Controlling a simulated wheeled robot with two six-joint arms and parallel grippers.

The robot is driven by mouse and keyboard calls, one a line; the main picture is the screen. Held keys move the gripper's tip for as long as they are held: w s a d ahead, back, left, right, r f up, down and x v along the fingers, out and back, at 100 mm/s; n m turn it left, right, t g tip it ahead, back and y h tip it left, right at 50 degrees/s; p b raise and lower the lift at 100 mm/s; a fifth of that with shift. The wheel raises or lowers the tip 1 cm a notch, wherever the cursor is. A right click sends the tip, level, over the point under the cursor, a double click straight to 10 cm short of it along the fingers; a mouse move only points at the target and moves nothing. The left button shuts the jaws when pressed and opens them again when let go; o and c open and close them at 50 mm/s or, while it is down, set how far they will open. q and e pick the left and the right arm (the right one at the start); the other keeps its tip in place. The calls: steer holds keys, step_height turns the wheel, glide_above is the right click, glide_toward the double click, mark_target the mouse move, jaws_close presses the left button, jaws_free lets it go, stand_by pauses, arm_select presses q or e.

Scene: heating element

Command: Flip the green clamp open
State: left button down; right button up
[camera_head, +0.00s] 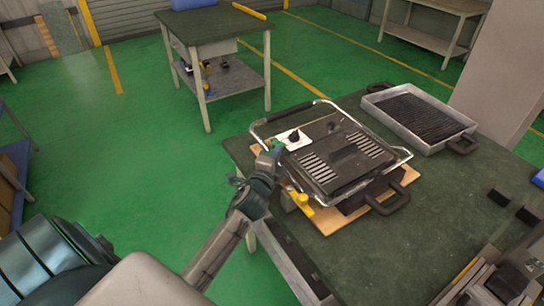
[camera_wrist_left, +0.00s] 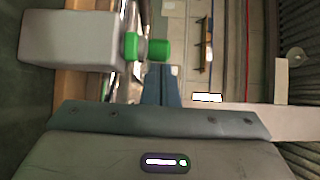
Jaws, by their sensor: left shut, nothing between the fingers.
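The green clamp (camera_head: 277,147) is at the left edge of the black heating device (camera_head: 345,155), which lies on a wooden board on the table. In the left wrist view the green part of the clamp (camera_wrist_left: 147,48) sticks out from a grey block (camera_wrist_left: 68,40). My left gripper (camera_head: 267,161) is shut and empty, right beside the green clamp. In the left wrist view its fingers (camera_wrist_left: 161,84) end close to the green part; I cannot tell whether they touch it. The gripper partly hides the clamp in the head view. My right gripper is not in view.
A yellow clamp (camera_head: 299,198) sits at the near left corner of the board. A metal bar frame (camera_head: 263,128) surrounds the device. A grey tray with a black grate (camera_head: 415,117) stands behind right. The dark table top (camera_head: 390,250) is clear in front. Small black blocks (camera_head: 499,197) lie at right.

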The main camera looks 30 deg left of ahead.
arm_select(q)
steer(key=shift+w+a, duration=0.15)
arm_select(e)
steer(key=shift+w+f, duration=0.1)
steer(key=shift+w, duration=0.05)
arm_select(q)
steer(key=shift+w+a+f+b, duration=0.1)
steer(key=shift+w+b, duration=0.1)
steer(key=shift+b, duration=0.2)
steer(key=shift+w+n+y+b, duration=0.1)
steer(key=shift+n+y+b, duration=0.25)
steer(key=shift+y, duration=0.25)
steer(key=y, duration=0.1)
steer(key=n+g+y+b, duration=0.1)
steer(key=a+n+y, duration=0.1)
steer(key=shift+w+n+g+b, duration=0.25)
steer(key=shift+w+g+b, duration=0.05)
steer(key=shift+g, duration=0.1)
steer(key=shift+w+a, duration=0.1)
steer(key=shift+a, duration=0.2)
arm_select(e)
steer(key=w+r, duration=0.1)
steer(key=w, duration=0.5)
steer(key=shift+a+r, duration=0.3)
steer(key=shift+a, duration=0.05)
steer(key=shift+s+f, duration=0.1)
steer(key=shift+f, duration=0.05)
